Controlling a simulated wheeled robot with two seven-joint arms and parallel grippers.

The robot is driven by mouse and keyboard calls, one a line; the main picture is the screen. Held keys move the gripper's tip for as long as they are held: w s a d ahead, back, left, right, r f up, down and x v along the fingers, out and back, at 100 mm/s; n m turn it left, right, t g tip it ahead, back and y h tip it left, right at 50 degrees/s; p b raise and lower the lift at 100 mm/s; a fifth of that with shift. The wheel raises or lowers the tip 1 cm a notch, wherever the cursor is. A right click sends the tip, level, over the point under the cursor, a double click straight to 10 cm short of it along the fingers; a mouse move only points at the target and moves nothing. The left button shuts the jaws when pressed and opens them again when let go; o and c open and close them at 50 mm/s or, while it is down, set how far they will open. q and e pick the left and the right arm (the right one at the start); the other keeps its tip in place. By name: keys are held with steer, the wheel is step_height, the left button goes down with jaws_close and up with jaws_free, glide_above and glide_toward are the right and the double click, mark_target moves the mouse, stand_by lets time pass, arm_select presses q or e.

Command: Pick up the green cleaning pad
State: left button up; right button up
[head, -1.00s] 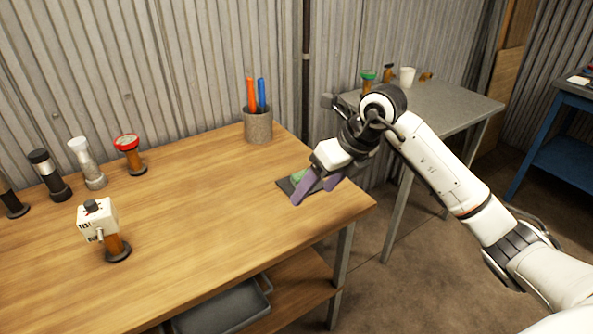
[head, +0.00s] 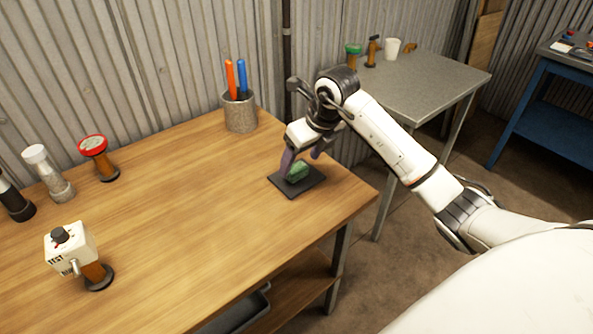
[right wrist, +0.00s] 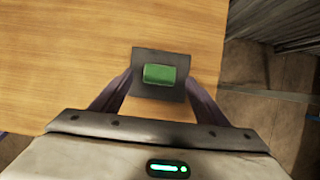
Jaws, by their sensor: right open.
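The green cleaning pad (head: 299,171) lies on a dark square mat (head: 312,186) near the right end of the wooden table. My right gripper (head: 302,166) is just above the pad, its purple fingers pointing down. In the right wrist view the pad (right wrist: 160,73) is whole on the mat (right wrist: 158,93), ahead of the spread fingers and roughly midway between them. The right gripper is open and empty. In the head view the fingers partly cover the pad. My left gripper is not in view.
A grey cup (head: 240,111) with an orange and a blue marker stands behind the mat. A white test device (head: 72,248) and several flashlight-like items, one red-topped (head: 95,146), stand at the left. The table middle (head: 190,200) is clear. A grey table (head: 430,85) stands behind right.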

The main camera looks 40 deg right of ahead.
mark_target(298, 169)
steer(key=shift+x, duration=1.45)
steer(key=c, duration=1.1)
step_height(298, 169, up, 10)
steer(key=shift+r, duration=0.1)
steer(key=shift+c, duration=0.2)
